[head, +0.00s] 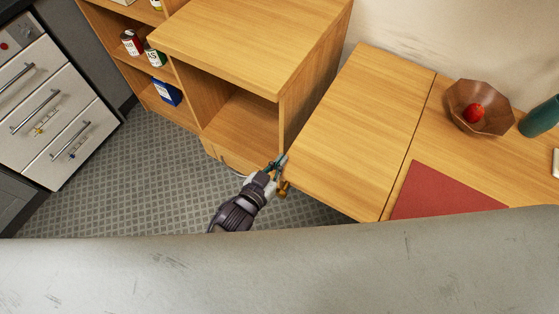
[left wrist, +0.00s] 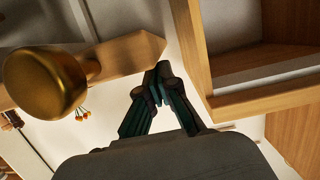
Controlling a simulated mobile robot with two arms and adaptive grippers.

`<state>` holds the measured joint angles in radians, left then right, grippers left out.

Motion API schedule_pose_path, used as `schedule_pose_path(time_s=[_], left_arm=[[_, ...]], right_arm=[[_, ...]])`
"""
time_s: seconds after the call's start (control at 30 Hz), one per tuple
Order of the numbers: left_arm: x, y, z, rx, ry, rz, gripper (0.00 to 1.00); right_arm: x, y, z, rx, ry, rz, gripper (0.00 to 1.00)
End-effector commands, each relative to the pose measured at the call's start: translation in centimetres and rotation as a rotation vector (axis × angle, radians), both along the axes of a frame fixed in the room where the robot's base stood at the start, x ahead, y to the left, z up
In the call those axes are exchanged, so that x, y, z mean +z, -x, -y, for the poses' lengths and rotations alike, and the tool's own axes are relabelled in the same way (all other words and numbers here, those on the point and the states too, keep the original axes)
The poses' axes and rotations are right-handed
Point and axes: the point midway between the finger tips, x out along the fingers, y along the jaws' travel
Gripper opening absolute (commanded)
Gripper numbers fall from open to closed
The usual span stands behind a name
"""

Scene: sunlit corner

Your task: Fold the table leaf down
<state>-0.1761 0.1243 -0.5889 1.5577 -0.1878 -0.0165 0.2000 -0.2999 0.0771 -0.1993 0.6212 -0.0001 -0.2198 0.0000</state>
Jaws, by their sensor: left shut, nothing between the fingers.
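The table leaf (head: 350,125) is the left section of the wooden table; it lies level with the fixed top (head: 436,140), with a dark seam between them. My left gripper (head: 280,162) is at the leaf's left front corner, shut and empty. A brass knob (head: 284,187) shows just below that corner. In the left wrist view the knob (left wrist: 45,80) is large and close, in front of a wooden bar (left wrist: 125,55). The shut fingertips (left wrist: 160,72) are to the right of the knob, apart from it. My right gripper is not in view.
A wooden cabinet (head: 250,40) with open shelves stands close to the leaf's left. A red mat (head: 445,192), a bowl (head: 470,118) with a red fruit (head: 475,113) and a green vase (head: 541,118) are on the fixed top. The leaf is bare.

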Motion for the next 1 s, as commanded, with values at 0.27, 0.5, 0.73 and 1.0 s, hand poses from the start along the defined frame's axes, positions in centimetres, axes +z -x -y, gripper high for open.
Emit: schedule_pose_path(time_s=[0.27, 0.5, 0.73, 1.0], left_arm=[[-4.1, -0.2, -0.4, 0.000, 0.082, -0.061, 0.00], [-9.4, -0.1, -0.3, 0.000, 0.220, -0.156, 0.00], [-13.2, 0.4, 0.4, 0.001, 0.330, -0.227, 0.00], [-15.3, 0.8, 1.1, 0.001, 0.327, -0.223, 0.00]], right_arm=[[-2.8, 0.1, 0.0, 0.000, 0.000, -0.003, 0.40], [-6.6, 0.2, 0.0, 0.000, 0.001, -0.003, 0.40], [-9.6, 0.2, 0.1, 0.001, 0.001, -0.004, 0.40], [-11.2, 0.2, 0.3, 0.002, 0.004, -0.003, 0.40]])
